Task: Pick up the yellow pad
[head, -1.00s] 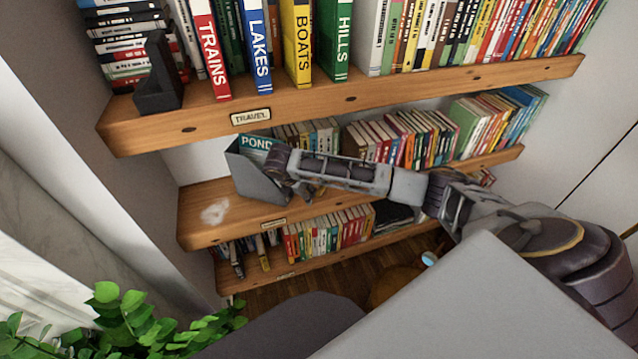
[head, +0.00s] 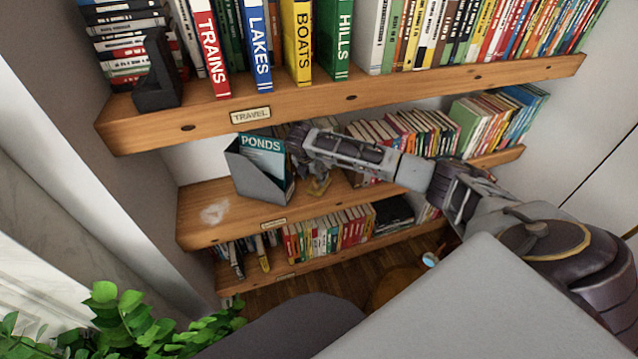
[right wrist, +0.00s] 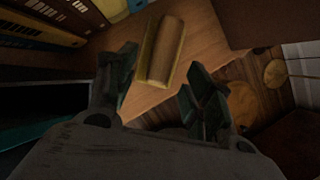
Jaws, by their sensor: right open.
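The yellow pad (right wrist: 165,52) is a small dull-yellow block lying on the wooden shelf in the right wrist view. A small yellowish patch of it (head: 319,187) shows on the middle shelf in the head view, mostly hidden by my right gripper. My right gripper (right wrist: 158,75) is open and empty, with its two fingers apart and the pad beyond and between their tips. In the head view the right gripper (head: 311,170) hangs over the middle shelf, just right of the grey file holder. My left gripper is not in view.
The grey file holder (head: 256,178) with the PONDS book (head: 262,146) stands close left of my right gripper. Rows of books (head: 405,135) stand behind and to the right. The upper shelf (head: 390,92) overhangs. The shelf's left end has free room beside a pale smudge (head: 214,212).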

